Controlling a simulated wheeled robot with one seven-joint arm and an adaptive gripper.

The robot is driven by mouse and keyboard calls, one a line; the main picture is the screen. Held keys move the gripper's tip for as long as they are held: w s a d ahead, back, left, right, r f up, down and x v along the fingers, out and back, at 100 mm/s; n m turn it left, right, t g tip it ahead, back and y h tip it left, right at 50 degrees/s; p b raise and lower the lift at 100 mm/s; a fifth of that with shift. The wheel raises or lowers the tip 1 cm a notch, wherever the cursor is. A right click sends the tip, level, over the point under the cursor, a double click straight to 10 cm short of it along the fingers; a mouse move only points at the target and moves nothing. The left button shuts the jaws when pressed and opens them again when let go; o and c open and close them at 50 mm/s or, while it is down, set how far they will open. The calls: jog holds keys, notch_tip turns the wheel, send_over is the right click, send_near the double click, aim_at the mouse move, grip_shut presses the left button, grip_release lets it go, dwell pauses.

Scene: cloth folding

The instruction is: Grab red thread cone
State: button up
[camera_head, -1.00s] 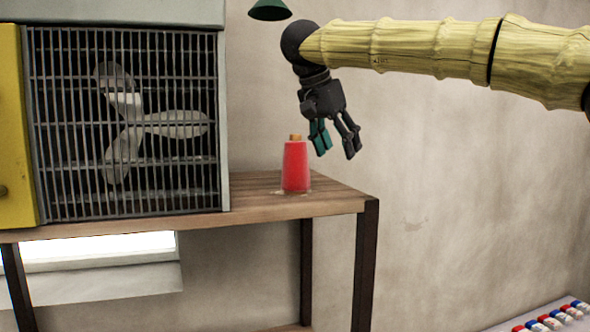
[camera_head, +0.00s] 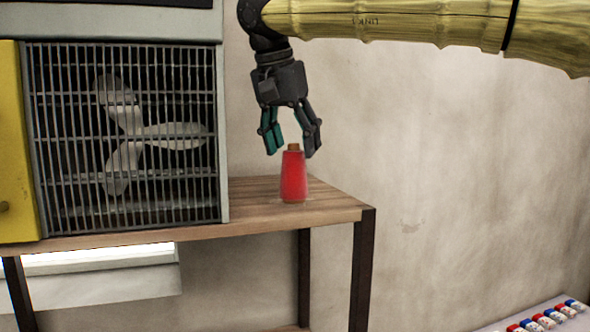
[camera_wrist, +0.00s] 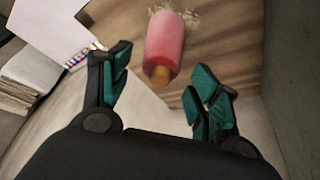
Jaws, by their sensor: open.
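The red thread cone (camera_head: 293,177) stands upright near the right end of the wooden table (camera_head: 335,206), its tan tip on top. My gripper (camera_head: 290,149) is open and points down just above the cone, with its fingertips at about the height of the tip in the head view. In the wrist view the cone (camera_wrist: 165,45) lies ahead of the open fingers (camera_wrist: 155,95), roughly between them and a little beyond. Nothing is held. I cannot tell whether a finger touches the cone.
A caged fan unit (camera_head: 125,135) with a yellow side panel (camera_head: 15,140) stands on the table left of the cone. A plain wall (camera_head: 460,150) is behind. A surface with several red, white and blue items (camera_head: 548,317) is at the lower right.

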jog(key=shift+x, duration=0.9)
jog(key=shift+d+r, duration=0.1)
grip_shut()
